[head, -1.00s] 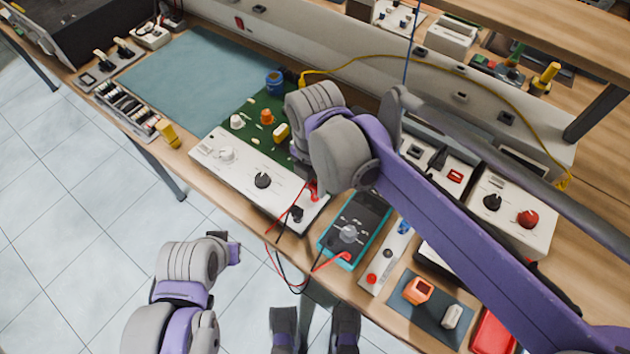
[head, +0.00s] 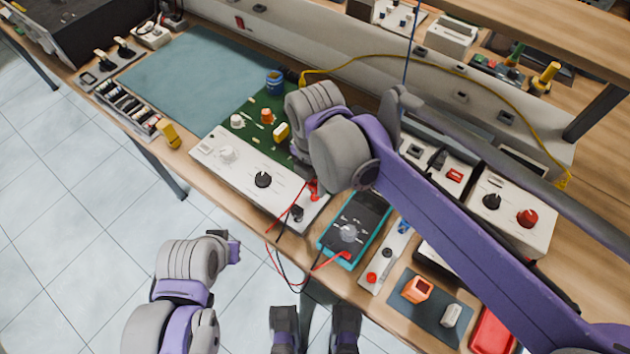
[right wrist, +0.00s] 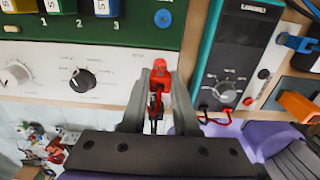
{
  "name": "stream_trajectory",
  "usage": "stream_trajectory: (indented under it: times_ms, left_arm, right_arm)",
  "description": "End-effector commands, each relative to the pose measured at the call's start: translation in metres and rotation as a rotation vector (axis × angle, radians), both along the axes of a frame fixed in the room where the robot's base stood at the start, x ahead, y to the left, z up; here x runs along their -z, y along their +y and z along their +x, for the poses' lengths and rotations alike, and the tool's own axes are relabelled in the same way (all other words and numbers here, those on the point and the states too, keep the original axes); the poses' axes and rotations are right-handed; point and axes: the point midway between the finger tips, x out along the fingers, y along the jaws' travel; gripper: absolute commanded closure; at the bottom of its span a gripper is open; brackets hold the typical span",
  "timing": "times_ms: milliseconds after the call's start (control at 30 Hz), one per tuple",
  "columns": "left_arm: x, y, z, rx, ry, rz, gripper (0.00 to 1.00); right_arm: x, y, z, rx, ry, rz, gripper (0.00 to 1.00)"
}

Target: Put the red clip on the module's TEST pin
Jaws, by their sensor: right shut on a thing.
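The red clip (right wrist: 159,72) is held between the fingers of my right gripper (right wrist: 158,88) in the right wrist view, over the lower edge of the module's white panel (right wrist: 110,72). In the head view the clip (head: 313,188) shows red beside my right wrist, which hides the fingers. The module (head: 235,165) has a white front panel with knobs and a green board (head: 255,125) behind. A round blue spot (right wrist: 163,18) lies on the green board ahead of the clip; I cannot read a TEST label. My left gripper (head: 235,248) hangs over the floor; its fingers are unclear.
A teal-edged multimeter (head: 355,228) lies right of the module, with red and black leads (head: 285,270) looping over the table's front edge. A white strip (head: 386,262) and an orange block (head: 418,289) lie farther right. The blue-green mat (head: 195,75) is clear.

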Motion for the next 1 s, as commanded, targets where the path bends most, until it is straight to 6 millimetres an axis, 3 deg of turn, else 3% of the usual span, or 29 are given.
stream_trajectory:
  times_ms: [1000]
  left_arm:
    - [0.0044,0.0,-0.0004,0.0,0.001,0.0,1.0]
  right_arm:
    - [0.0076,-0.0001,0.0001,0.0,0.0,0.0,1.0]
